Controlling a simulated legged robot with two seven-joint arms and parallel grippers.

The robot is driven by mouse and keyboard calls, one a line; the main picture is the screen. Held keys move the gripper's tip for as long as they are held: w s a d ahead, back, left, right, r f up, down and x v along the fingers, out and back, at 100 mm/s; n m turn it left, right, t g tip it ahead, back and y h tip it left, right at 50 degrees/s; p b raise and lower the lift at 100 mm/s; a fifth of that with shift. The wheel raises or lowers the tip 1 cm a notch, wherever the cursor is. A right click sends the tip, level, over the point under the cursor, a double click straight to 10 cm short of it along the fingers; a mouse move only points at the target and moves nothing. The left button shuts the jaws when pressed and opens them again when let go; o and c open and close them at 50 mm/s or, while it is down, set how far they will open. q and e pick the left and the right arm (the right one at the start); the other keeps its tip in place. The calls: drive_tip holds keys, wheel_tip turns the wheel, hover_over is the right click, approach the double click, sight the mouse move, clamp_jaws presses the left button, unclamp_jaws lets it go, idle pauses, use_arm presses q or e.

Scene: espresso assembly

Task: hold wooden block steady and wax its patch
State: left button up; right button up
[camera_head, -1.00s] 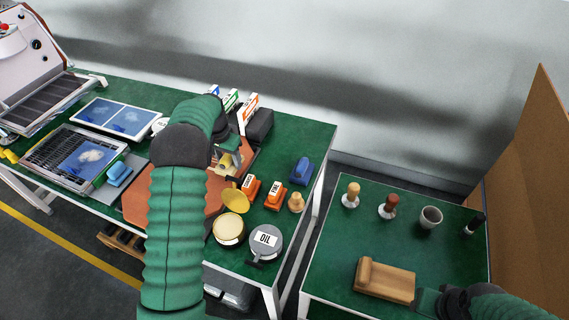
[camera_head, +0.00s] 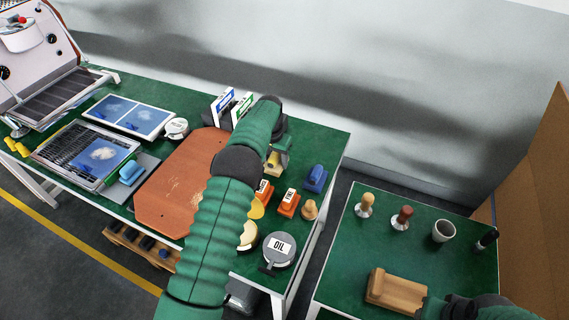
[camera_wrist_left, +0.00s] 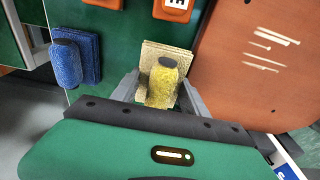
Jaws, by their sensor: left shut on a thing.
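A tan wooden block (camera_head: 403,291) with a raised left end lies on the right-hand green table. My right gripper (camera_head: 428,306) is at its right end; its fingers are too hidden to tell whether they grip it. My left gripper (camera_head: 277,160) is shut on a yellow applicator (camera_wrist_left: 163,82) with a square tan pad (camera_wrist_left: 170,52), between its fingers (camera_wrist_left: 160,95) in the left wrist view. It is just right of the reddish-brown board (camera_head: 178,190), which bears light streaks. The head view shows part of the applicator (camera_head: 274,167). No patch is discernible on the block.
Two orange tools (camera_head: 289,203), a blue tool (camera_head: 316,178), an OIL tin (camera_head: 279,248) and an open jar (camera_head: 248,236) crowd the left table's right end. Tampers (camera_head: 365,205) and a cup (camera_head: 443,231) stand behind the block. A gap separates the tables.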

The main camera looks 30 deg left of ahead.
sight(286, 171)
use_arm(q)
drive_tip(key=shift+w+d, duration=0.25)
drive_tip(key=shift+w, duration=0.1)
drive_tip(key=shift+w+d+f, duration=0.15)
drive_tip(key=shift+w+d, duration=0.2)
drive_tip(key=shift+d, duration=0.2)
drive_tip(key=shift+w+d+f, duration=0.15)
drive_tip(key=shift+w+d, duration=0.15)
drive_tip(key=shift+d, duration=0.25)
drive_tip(key=shift+d+f+p, duration=0.15)
drive_tip(key=shift+d+f, duration=0.05)
drive_tip(key=shift+f, duration=0.4)
drive_tip(key=shift+d+f+p, duration=0.15)
drive_tip(key=shift+d+f, duration=0.05)
drive_tip(key=shift+f, duration=0.4)
drive_tip(key=shift+a, duration=0.25)
drive_tip(key=shift+a+f, duration=0.25)
drive_tip(key=shift+f, duration=0.15)
drive_tip(key=o, duration=0.9)
drive_tip(key=shift+o, duration=1.2)
drive_tip(key=shift+d, duration=0.1)
drive_tip(key=shift+o, duration=0.2)
drive_tip(key=shift+d+r, duration=0.1)
drive_tip(key=shift+d, duration=0.1)
